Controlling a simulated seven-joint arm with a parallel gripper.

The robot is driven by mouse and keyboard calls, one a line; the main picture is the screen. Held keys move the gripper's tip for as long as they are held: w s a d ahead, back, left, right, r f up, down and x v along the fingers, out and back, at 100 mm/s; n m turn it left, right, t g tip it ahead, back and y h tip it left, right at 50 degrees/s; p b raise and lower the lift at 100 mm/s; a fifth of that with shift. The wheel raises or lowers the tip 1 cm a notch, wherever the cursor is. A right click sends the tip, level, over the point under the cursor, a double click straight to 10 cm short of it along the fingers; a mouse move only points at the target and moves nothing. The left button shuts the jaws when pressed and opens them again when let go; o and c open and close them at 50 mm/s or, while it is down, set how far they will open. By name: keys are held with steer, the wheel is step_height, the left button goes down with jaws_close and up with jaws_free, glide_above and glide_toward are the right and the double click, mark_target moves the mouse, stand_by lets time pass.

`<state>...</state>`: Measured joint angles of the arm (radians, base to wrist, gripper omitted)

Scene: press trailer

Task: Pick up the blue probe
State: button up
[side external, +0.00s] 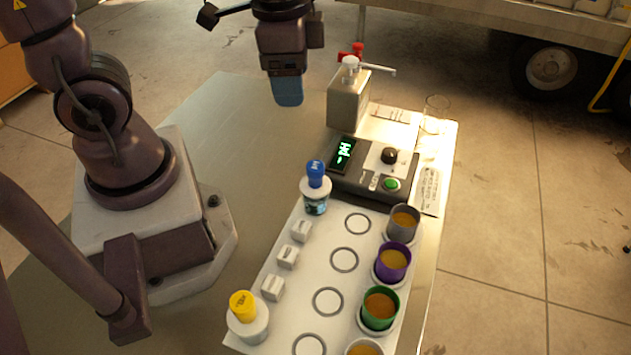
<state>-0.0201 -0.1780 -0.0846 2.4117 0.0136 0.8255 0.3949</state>
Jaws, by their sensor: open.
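The blue probe (315,172) stands upright in a white-collared holder (315,195) at the far left corner of the white board, just left of the dark meter box. Its blue knob is on top, and its lower part is hidden in the holder. My gripper (287,92) hangs above the table, up and to the left of the probe and clear of it. Its light-blue fingers point down and hold nothing that I can see. The gap between the fingers is not clear from this angle.
A meter box (372,172) with a green display stands right of the probe. Behind it is a grey block with a lever (348,97). A yellow probe (242,305), small white blocks (288,257) and several cups (392,262) are nearer. A clear glass (436,113) stands behind right.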

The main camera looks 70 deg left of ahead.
mark_target(315, 165)
steer(key=w+f+m, duration=0.1)
steer(key=f+m, duration=0.3)
steer(key=w+d+f+m, duration=0.1)
steer(key=f+m, duration=0.3)
steer(key=f, duration=0.1)
steer(key=w+f+m+g, duration=0.1)
steer(key=f+m, duration=0.3)
steer(key=shift+w+d+f+m, duration=0.2)
steer(key=shift+d+f+m, duration=0.1)
steer(key=shift+d, duration=0.1)
steer(key=shift+s+f, duration=0.2)
steer(key=shift+f, duration=1.15)
steer(key=shift+s+f, duration=0.15)
steer(key=shift+f, duration=1.15)
steer(key=c, duration=1)
